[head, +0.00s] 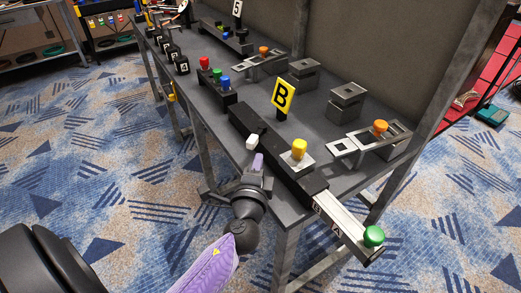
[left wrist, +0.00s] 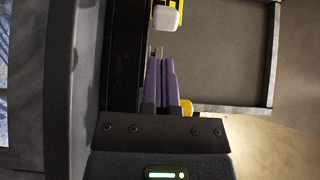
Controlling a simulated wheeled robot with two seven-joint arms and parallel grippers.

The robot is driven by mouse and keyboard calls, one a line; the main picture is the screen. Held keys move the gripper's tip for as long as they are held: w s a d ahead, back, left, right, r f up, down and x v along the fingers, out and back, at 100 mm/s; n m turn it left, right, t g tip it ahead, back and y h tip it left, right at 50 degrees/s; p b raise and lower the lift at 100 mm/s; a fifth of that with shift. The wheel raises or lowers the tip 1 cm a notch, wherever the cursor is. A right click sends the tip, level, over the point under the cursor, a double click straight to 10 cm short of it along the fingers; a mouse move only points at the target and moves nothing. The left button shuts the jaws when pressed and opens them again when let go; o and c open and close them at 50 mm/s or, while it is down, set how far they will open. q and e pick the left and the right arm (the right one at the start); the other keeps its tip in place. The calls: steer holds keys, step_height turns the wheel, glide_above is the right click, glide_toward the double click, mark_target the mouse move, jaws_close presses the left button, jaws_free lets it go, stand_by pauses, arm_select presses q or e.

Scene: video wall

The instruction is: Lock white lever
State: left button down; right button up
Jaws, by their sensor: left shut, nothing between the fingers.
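The white lever (head: 252,142) sticks out of the front side of a long black box on the table. My left gripper (head: 258,163) is just below and beside the lever in the head view, with its purple fingers shut and empty. In the left wrist view the white lever's block-shaped end (left wrist: 166,17) shows ahead of the purple fingertips (left wrist: 158,58), with a gap between them. My right gripper is not in view.
Red, green and blue buttons (head: 212,76) sit farther left. The grey table (head: 232,142) has a bare front strip.

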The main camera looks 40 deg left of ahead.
mark_target(257, 135)
arm_select(q)
steer(key=shift+x, duration=1.95)
steer(key=shift+s+a, duration=0.1)
steer(key=shift+s+a+m+h, duration=0.1)
steer(key=shift+a+m+h, duration=0.1)
steer(key=shift+m+h, duration=0.3)
